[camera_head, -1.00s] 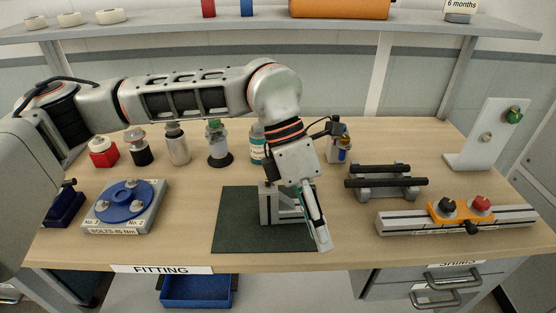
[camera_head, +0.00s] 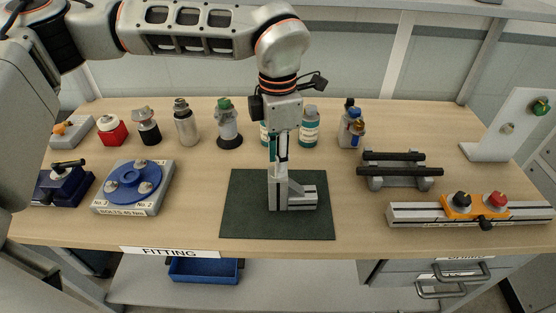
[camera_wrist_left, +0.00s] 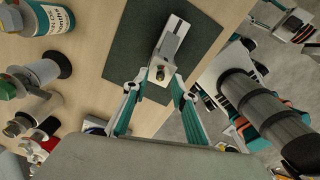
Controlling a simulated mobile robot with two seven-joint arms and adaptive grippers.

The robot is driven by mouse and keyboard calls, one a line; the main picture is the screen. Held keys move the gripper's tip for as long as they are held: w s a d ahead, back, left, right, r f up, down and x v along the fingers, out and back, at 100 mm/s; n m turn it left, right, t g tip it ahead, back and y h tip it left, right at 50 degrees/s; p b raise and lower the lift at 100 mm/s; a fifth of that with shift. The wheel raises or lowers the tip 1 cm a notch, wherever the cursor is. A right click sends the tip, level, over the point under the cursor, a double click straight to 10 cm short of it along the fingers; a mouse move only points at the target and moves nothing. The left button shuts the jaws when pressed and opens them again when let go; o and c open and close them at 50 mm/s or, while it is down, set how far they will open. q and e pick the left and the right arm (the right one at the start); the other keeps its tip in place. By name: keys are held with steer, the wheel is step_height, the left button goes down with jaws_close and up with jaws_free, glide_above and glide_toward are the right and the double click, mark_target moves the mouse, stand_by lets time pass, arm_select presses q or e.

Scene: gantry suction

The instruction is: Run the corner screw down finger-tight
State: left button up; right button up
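A grey aluminium corner assembly (camera_head: 301,197) stands on a dark green mat (camera_head: 248,224) in the head view, with an upright post (camera_head: 274,192) and a short foot to its right. My left gripper (camera_head: 279,160) points straight down at the top of the post. In the left wrist view its two teal-padded fingers (camera_wrist_left: 155,88) are apart, with the corner assembly (camera_wrist_left: 172,40) ahead. A small dark round end, perhaps the corner screw (camera_wrist_left: 160,73), shows between the fingertips; I cannot tell whether they touch it. My right gripper is in neither view.
A blue round bolt fixture (camera_head: 135,178) stands left of the mat. Several bottles and knobbed items line the back. A rack with black bars (camera_head: 398,170) and a rail with an orange block (camera_head: 470,207) stand right. Bare table surrounds the mat.

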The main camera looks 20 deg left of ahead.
arm_select(q)
steer(key=shift+f, duration=0.6)
jaws_close()
